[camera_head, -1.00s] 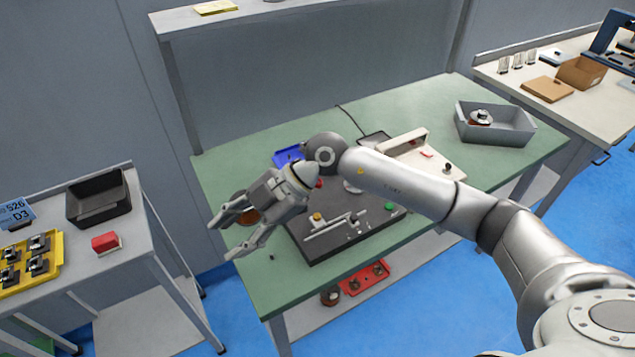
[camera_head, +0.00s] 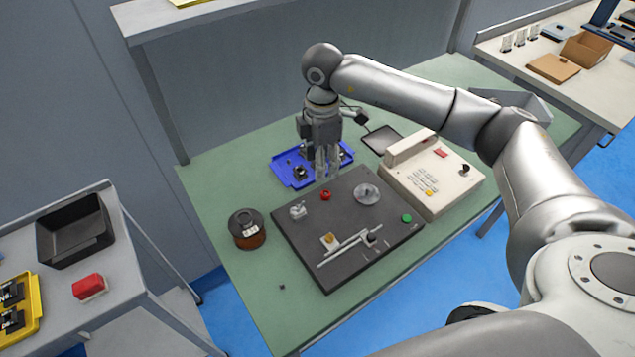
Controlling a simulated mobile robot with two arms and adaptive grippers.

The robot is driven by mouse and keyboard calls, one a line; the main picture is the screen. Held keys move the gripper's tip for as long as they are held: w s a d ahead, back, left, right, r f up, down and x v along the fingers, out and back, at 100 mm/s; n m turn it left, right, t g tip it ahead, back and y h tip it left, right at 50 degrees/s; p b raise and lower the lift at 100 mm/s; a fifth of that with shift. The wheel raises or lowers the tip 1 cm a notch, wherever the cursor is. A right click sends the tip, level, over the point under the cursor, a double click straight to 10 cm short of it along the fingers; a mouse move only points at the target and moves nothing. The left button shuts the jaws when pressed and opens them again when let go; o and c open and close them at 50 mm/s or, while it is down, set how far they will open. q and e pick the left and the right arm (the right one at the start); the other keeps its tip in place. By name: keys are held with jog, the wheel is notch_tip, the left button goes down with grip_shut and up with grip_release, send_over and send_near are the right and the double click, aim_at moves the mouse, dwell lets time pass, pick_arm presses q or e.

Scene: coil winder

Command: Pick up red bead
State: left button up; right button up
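A small round red bead (camera_head: 326,195) sits on the dark plate (camera_head: 300,245) of the winder, near its back edge. My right gripper (camera_head: 327,174) points down just behind the bead, over the plate's back edge and the front of the blue tray. Its fingers look apart with nothing between them, and it does not touch the bead. My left gripper is not in view.
A blue tray (camera_head: 288,175) with dark parts lies behind the plate. A copper wire spool (camera_head: 246,230) stands at left, a cream control box (camera_head: 446,184) at right. A metal disc (camera_head: 367,193), a green button (camera_head: 406,218) and a guide rail (camera_head: 345,248) sit on the plate.

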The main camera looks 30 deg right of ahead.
send_over(325, 194)
jog(key=f, duration=0.4)
jog(key=shift+s+a+f+p, duration=0.1)
jog(key=shift+a+f+p, duration=0.15)
jog(key=shift+p, duration=0.15)
jog(key=shift+f, duration=0.25)
jog(key=f, duration=0.1)
jog(key=f+p, duration=0.1)
jog(key=f, duration=0.2)
jog(key=shift+d+f+p, duration=0.15)
jog(key=shift+d+p, duration=0.15)
jog(key=shift+p, duration=0.1)
jog(key=shift+w+f, duration=0.2)
jog(key=shift+f, duration=0.25)
jog(key=c, duration=0.8)
